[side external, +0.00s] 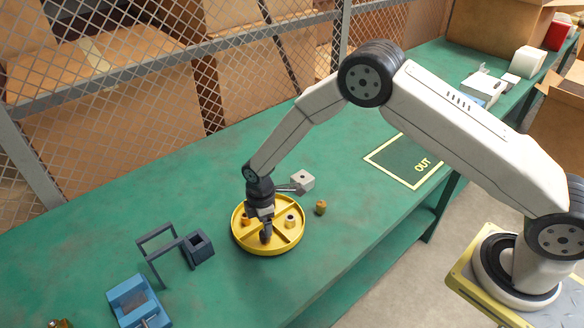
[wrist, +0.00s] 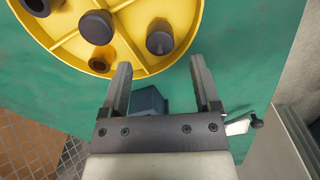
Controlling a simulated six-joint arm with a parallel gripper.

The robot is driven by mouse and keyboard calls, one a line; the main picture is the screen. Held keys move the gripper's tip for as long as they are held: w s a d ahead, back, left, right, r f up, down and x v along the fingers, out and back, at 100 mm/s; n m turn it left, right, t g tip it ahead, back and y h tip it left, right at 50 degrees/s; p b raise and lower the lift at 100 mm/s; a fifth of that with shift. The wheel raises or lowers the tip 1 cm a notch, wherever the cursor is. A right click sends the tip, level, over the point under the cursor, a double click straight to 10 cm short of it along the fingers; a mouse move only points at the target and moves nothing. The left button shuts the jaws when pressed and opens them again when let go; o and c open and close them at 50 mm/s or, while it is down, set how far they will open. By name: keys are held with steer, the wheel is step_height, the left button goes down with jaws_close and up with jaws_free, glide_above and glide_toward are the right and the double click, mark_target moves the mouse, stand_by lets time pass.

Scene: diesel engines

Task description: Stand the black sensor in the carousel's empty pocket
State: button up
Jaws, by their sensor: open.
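The yellow carousel (side external: 240,243) lies on the green table, divided by spokes. It fills the upper left of the wrist view (wrist: 187,52). A black cylinder that looks like the sensor (wrist: 160,38) stands upright in one of its pockets, near the rim. My gripper (wrist: 158,68) is open, with its fingertips short of the cylinder and either side of its line in the wrist view. Nothing shows clamped between the fingers. In the side view my gripper (side external: 264,226) is low over the carousel and hides part of it. A brown hollow part (wrist: 100,62) stands in a neighbouring pocket.
A dark knob (wrist: 97,27) is at the carousel's hub. A small brass part (side external: 320,208) stands right of the carousel. A grey box (side external: 302,180) with a lever is behind it. A blue-grey frame and block (side external: 198,248) stand left. The marked OUT area (side external: 408,160) is empty.

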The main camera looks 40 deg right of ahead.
step_height(320, 180, up, 8)
steer(key=shift+f, duration=0.25)
stand_by(0.5)
steer(key=s+d+r+m+t, duration=0.1)
steer(key=s+d+r+m, duration=0.5)
steer(key=s, duration=0.4)
steer(key=s+d+r+m+t, duration=0.1)
steer(key=s+d+r+m, duration=0.5)
steer(key=s+d+m, duration=0.2)
steer(key=shift+s+d+r+m+t, duration=0.25)
steer(key=shift+s+m+t, duration=0.05)
steer(key=shift+s, duration=0.9)
